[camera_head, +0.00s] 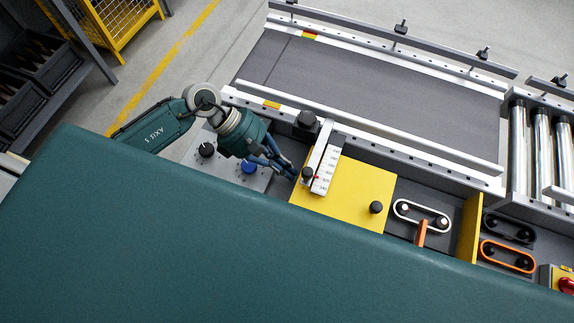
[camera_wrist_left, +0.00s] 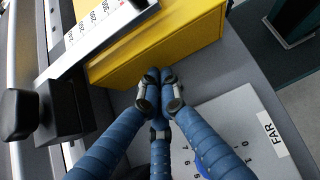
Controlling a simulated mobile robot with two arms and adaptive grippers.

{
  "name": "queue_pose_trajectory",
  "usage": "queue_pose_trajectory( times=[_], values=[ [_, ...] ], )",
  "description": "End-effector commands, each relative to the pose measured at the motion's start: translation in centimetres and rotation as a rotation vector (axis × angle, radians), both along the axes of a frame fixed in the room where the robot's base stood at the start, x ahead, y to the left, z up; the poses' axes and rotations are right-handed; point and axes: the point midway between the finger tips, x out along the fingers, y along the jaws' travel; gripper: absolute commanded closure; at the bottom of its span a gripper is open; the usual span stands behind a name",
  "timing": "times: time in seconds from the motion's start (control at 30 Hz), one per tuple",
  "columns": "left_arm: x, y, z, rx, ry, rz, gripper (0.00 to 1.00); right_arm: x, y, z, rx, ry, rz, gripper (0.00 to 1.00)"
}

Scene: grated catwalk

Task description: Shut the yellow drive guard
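The yellow drive guard (camera_head: 350,192) is a flat-topped yellow cover with a black knob (camera_head: 376,207) at its right. It sits left of an uncovered bay with a white looped belt (camera_head: 421,215). An upright yellow plate (camera_head: 469,228) stands right of that bay. My left gripper (camera_head: 287,170) is at the guard's left side, below the end of a white lever. In the left wrist view, its blue fingers (camera_wrist_left: 160,88) are drawn together with nothing visible between them, close to the guard's yellow side wall (camera_wrist_left: 165,50). I cannot tell whether they touch it. My right gripper is in neither view.
A white lever (camera_head: 320,148) and numbered scale (camera_head: 327,171) lie across the guard's left part. A panel with dials (camera_head: 249,168) is beneath my left gripper. Behind runs a grey conveyor belt (camera_head: 400,95). An orange looped belt (camera_head: 507,257) and red switch (camera_head: 566,285) are at right.

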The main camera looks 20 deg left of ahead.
Motion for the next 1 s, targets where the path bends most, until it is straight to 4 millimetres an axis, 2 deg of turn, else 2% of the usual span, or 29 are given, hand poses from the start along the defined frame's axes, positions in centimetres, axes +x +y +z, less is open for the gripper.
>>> queue_pose_trajectory(
  times=[0.27,0.5,0.6,1.0],
  values=[
    [0.0,-0.1,0.0,-0.001,0.000,0.000,1.00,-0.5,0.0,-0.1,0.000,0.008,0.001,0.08],
    [-0.1,-3.5,-0.1,-0.003,-0.001,-0.002,1.00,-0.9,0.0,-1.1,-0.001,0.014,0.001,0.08],
    [-0.1,-4.2,0.0,-0.002,-0.001,0.000,1.00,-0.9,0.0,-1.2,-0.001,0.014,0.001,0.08],
    [0.0,-4.1,-0.1,-0.001,0.001,0.002,1.00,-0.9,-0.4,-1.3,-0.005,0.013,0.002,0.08]
  ],
)
